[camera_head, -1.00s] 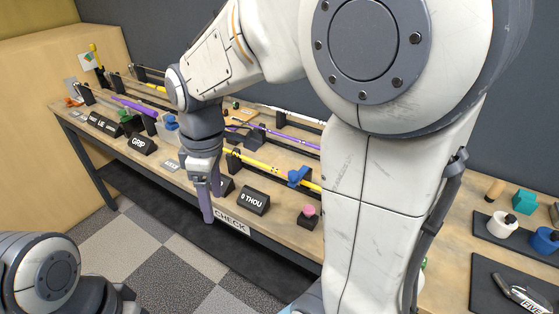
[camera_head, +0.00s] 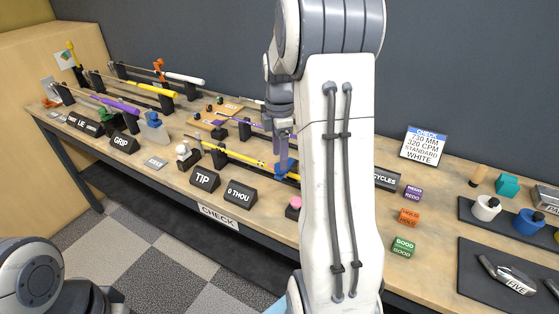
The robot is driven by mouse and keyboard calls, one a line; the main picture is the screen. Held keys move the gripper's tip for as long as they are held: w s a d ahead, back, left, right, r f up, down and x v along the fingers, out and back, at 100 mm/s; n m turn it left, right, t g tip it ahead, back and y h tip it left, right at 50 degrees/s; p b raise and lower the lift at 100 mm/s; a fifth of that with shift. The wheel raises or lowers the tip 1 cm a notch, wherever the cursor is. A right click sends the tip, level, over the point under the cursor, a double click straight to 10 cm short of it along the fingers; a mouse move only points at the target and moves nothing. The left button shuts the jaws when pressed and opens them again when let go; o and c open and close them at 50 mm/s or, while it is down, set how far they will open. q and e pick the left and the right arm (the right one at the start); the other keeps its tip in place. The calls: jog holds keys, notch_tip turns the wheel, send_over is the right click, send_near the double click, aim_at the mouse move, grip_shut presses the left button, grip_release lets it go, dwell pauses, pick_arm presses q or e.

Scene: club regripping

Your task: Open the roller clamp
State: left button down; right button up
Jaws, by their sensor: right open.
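A blue clamp-like piece (camera_head: 284,170) sits at the yellow shaft (camera_head: 237,155) on the bench; I cannot tell for certain that it is the roller clamp, nor whether it is open. My right gripper (camera_head: 282,146) is open, with its fingers pointing down just above or in front of this blue piece. Whether they touch is unclear. My right forearm hides the shaft's right end. Another blue piece (camera_head: 153,119) and a green one (camera_head: 107,114) stand farther left on the bench. My left gripper is out of view.
The bench (camera_head: 165,185) carries labelled black blocks, such as TIP (camera_head: 203,181) and 0 THOU (camera_head: 240,192), along its front. Several clubs lie on racks behind. A pink-topped block (camera_head: 294,206) is beside my forearm. Cubes and dark trays (camera_head: 490,260) are at right.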

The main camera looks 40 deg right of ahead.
jog(key=shift+f, duration=1.4)
grip_shut()
dwell(0.4)
